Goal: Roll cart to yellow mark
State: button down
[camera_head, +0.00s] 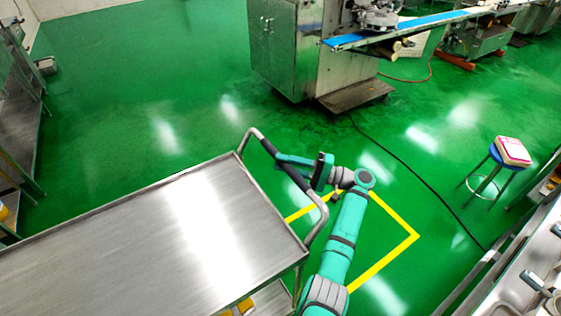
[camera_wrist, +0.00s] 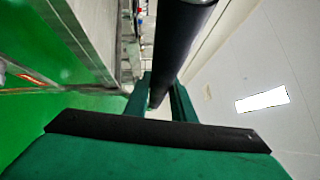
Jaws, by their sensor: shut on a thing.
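The cart (camera_head: 110,245) is a steel trolley with a flat shiny top, at the lower left of the head view. Its push handle (camera_head: 256,138) is a bent bar with a dark grip, at the cart's right end. My gripper (camera_head: 285,161) is shut on the handle's dark grip. In the wrist view the dark bar (camera_wrist: 180,45) runs between the fingers of my gripper (camera_wrist: 160,95). The yellow mark (camera_head: 400,250) is a taped outline on the green floor, right of the cart. My arm and the handle hide part of it.
A steel machine (camera_head: 290,50) with a blue conveyor (camera_head: 400,28) stands at the back. A cable (camera_head: 410,170) lies across the floor. A stool (camera_head: 490,175) with a box on it is at the right. Steel shelving (camera_head: 20,110) lines the left. Green floor behind the cart is clear.

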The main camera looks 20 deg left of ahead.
jog(key=shift+w+d, duration=0.1)
jog(key=shift+w, duration=0.1)
jog(key=c, duration=1.5)
grip_release()
jog(key=shift+w, duration=0.1)
jog(key=d, duration=0.3)
jog(key=d+f, duration=0.1)
jog(key=d, duration=0.6)
jog(key=shift+w+d+f, duration=0.15)
jog(key=shift+d+f, duration=0.1)
jog(key=shift+d, duration=0.05)
